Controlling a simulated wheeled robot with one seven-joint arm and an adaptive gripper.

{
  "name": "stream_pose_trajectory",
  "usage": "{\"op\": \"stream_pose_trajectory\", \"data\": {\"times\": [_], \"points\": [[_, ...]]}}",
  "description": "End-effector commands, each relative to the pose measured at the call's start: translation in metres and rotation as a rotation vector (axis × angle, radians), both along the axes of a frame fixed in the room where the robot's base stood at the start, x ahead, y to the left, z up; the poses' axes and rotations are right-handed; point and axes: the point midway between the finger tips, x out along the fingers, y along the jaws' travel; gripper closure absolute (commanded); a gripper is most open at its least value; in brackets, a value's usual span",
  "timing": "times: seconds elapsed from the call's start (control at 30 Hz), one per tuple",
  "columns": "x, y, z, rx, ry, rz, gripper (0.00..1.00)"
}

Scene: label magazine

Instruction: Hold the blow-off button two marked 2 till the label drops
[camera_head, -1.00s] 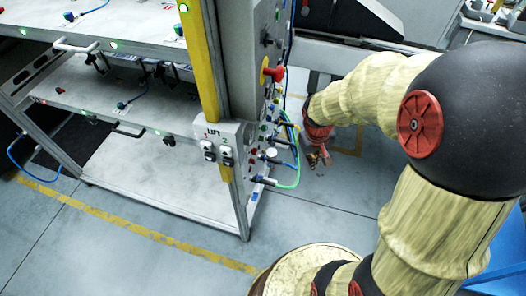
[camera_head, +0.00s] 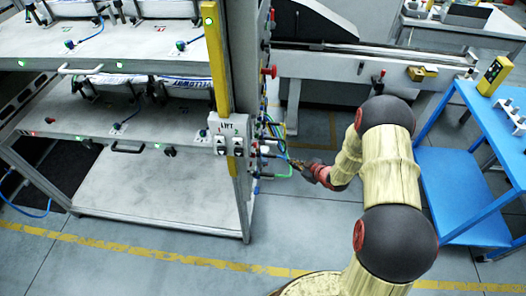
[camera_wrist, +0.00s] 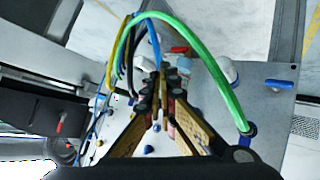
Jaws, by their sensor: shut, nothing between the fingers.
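My gripper (camera_head: 293,163) is shut and empty, pointing left at the side panel of the grey magazine rack. In the wrist view my fingers (camera_wrist: 161,82) come together among the hoses in front of the panel (camera_wrist: 262,100). Pale knobs (camera_wrist: 231,72) and small blue parts (camera_wrist: 148,149) show on the panel around the fingers. I cannot read a 2 on any button there, and the fingers and hoses hide part of the panel. I cannot tell whether the fingertips touch anything. White printed packs (camera_head: 195,82) lie on the rack's middle level; I cannot make out the label.
A green hose (camera_wrist: 212,60) arches over my fingers, with a blue hose (camera_wrist: 154,45) and a yellow one close by. A lift box (camera_head: 229,144) with two switches is on the rack's front post.

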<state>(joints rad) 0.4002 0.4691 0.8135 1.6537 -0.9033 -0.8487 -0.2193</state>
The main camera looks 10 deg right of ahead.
Motion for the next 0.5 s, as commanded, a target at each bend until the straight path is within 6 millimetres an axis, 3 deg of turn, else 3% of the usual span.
{"op": "stream_pose_trajectory", "data": {"times": [0.1, 0.2, 0.33, 0.5], "points": [[0.02, 0.018, 0.037, 0.03, -0.145, 0.083, 1.0], [0.023, 0.03, 0.056, 0.054, -0.219, 0.125, 1.0], [0.025, 0.036, 0.07, 0.07, -0.272, 0.143, 1.0], [0.026, 0.036, 0.074, 0.068, -0.287, 0.149, 1.0]]}}
